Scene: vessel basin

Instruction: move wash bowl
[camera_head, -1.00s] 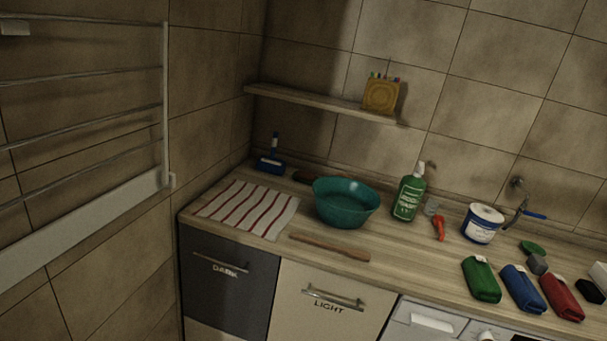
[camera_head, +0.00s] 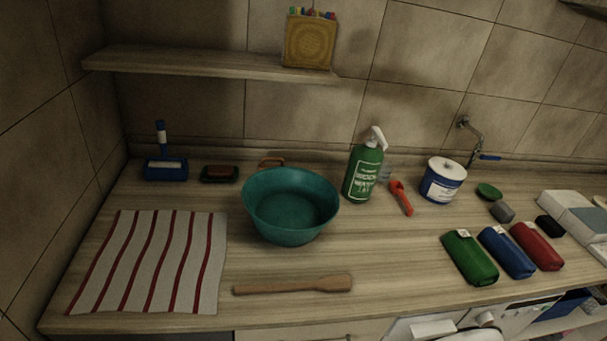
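The wash bowl (camera_head: 290,205) is a round teal basin. It stands upright on the wooden counter, near the middle of the view, and its inside looks empty. A striped red and white cloth (camera_head: 150,262) lies flat to its left, and a wooden stick or paddle (camera_head: 293,285) lies in front of it. My gripper is not in view.
Behind the bowl are a blue brush holder (camera_head: 165,165), a dark soap dish (camera_head: 220,173) and a wooden handle (camera_head: 271,162). A white-blue tub (camera_head: 442,180), red scoop (camera_head: 401,198) and folded green (camera_head: 469,257), blue and red cloths lie right. A shelf (camera_head: 210,66) hangs above.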

